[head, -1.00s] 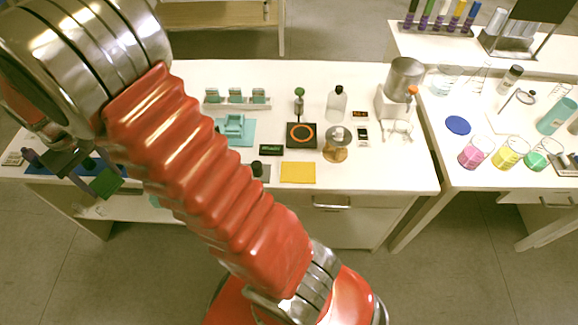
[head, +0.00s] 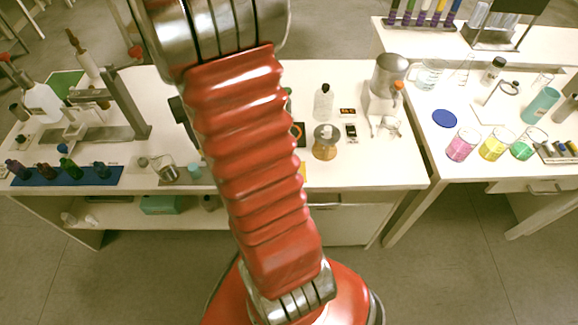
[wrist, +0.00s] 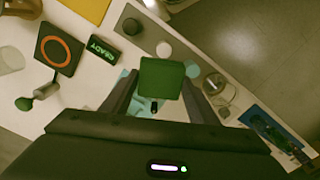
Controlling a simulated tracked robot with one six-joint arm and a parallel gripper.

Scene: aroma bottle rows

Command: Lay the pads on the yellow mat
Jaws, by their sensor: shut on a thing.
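In the wrist view, my gripper (wrist: 158,95) is shut on a green square pad (wrist: 162,74) and holds it above the bench. The yellow mat (wrist: 88,7) lies at the top of the wrist view, cut by the frame edge, up and left of the pad. In the head view only a thin strip of the yellow mat (head: 303,171) shows beside my arm. My gripper and the held pad are hidden behind my arm in the head view. I see no pad on the visible part of the mat.
A black plate with an orange ring (wrist: 60,48) and a READY display (wrist: 103,48) lie near the mat. A blue tray (head: 110,180) with bottles, a beaker (head: 166,168) and a grey stand (head: 128,105) are at left. An amber-based flask (head: 325,142) stands right of my arm.

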